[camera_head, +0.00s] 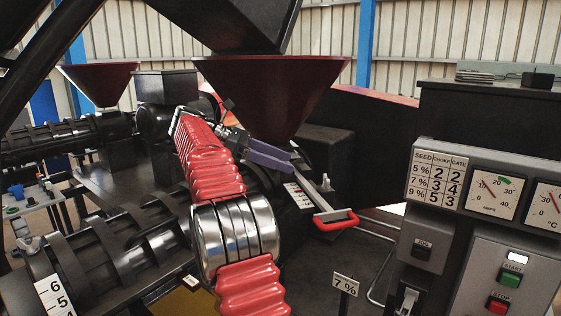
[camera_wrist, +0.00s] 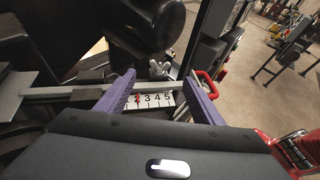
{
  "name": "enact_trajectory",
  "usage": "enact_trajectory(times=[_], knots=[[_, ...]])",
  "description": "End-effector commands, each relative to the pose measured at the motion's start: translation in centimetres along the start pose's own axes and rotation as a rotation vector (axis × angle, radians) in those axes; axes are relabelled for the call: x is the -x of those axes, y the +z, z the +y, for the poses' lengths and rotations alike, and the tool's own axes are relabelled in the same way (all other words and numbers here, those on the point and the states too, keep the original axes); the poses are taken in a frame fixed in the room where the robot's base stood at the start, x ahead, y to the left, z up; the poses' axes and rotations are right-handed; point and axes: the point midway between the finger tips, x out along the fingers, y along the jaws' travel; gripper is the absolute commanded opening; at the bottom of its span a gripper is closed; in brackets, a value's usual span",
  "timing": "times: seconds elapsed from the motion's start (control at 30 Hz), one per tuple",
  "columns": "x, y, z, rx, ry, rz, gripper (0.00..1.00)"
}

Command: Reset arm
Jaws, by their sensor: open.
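My arm shows in the head view with red ribbed sleeves and a silver joint. My gripper (camera_head: 268,158) has purple fingers and is beside the dark press body, below the dark red hopper (camera_head: 262,95). In the wrist view my gripper (camera_wrist: 158,92) has its two purple fingers spread apart with nothing held between them. Beyond the fingertips are a numbered scale (camera_wrist: 152,100), a metal bar (camera_wrist: 70,92) and a wing nut (camera_wrist: 158,69). A red-ended handle (camera_head: 336,220) is to the right of the gripper, and the handle also shows near the right finger in the wrist view (camera_wrist: 207,84).
A control panel (camera_head: 495,205) with gauges and start and stop buttons stands at the right. Press barrels (camera_head: 110,245) run along the left. In the wrist view, open floor (camera_wrist: 250,90) lies at the right.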

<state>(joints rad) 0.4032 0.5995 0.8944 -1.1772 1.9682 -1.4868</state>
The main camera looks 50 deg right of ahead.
Motion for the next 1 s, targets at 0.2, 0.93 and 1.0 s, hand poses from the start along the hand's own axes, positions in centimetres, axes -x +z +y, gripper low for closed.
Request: enact_trajectory(times=[0.2, 0.93, 1.0], knots=[[0.0, 0.0, 0.0, 0.000, 0.001, 0.000, 0.61], [-0.5, -4.6, 3.1, -0.218, 0.102, 0.098, 0.61], [-0.8, -6.8, 3.5, -0.248, 0.117, 0.141, 0.61]])
